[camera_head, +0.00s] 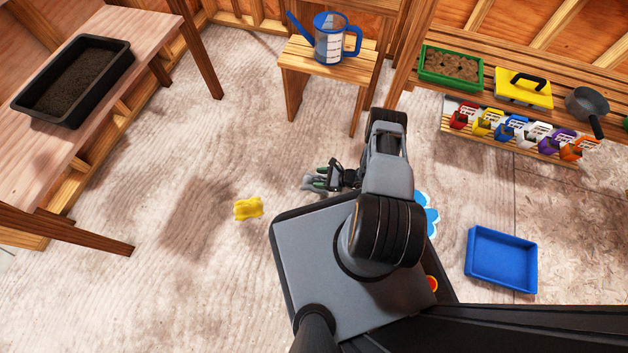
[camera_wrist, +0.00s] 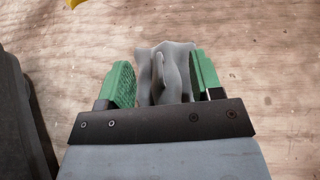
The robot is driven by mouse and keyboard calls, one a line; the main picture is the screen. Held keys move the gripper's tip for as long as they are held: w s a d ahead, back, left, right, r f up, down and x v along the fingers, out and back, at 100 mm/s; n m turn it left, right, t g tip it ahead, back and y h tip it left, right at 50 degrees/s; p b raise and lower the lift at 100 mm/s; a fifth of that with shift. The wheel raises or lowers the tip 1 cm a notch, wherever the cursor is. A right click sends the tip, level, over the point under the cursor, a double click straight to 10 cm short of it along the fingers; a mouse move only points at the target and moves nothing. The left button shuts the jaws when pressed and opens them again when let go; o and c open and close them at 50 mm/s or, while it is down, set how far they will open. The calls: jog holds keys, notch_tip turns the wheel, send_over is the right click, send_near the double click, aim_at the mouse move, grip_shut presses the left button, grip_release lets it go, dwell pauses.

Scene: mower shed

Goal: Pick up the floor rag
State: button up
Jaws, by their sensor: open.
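The floor rag is a crumpled grey cloth (camera_wrist: 165,62) on the wooden floor, seen in the wrist view between the two green fingers of my gripper (camera_wrist: 160,82). The fingers stand on either side of it, the right one very near the cloth, the left one with a small gap. The rag's near part is hidden behind the dark gripper body. In the head view the rag (camera_head: 311,182) shows as a grey patch at the tip of my gripper (camera_head: 325,178), partly covered by it.
A yellow cloth-like item (camera_head: 248,208) lies on the floor to the left. A blue tray (camera_head: 502,262) lies on the floor at right. A stool (camera_head: 300,88) bears a blue watering jug (camera_head: 330,42). A bench (camera_head: 95,60) stands at left. Floor between is clear.

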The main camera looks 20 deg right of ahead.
jog(key=shift+w+a+f, duration=0.2)
jog(key=shift+a, duration=0.2)
jog(key=shift+c, duration=0.2)
jog(key=c, duration=1)
jog(key=shift+o, duration=0.2)
